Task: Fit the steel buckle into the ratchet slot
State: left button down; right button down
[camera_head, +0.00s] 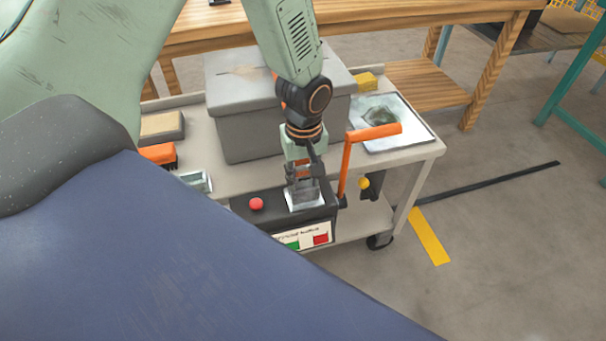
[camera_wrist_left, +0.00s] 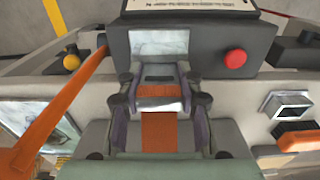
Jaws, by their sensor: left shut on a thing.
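My left gripper (camera_head: 303,188) points down over a dark control box (camera_head: 268,205) on the cart. It is shut on a grey piece (camera_wrist_left: 159,77) with a dark slot, which looks like the steel buckle; an orange strip (camera_wrist_left: 160,130) shows behind it in the left wrist view. A pale shiny plate (camera_wrist_left: 160,43) on the box lies just beyond the fingertips and also shows under the gripper in the head view (camera_head: 306,199). I cannot tell whether the buckle touches the plate or where the ratchet slot opening is. My right gripper is not in view.
An orange lever (camera_head: 345,165) stands right beside the gripper. A red button (camera_head: 256,204) is on the box's left. A grey lidded case (camera_head: 245,135) stands behind. A metal frame (camera_head: 196,181) and an orange block (camera_head: 158,155) lie left. The floor at right is mostly open.

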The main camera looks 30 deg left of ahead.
pick_arm(q)
jog(key=shift+s+f, duration=0.15)
jog(key=shift+f, duration=0.25)
jog(key=c, duration=1.3)
grip_release()
jog(key=o, duration=0.4)
jog(key=shift+w+f, duration=0.2)
jog(key=shift+r, duration=0.1)
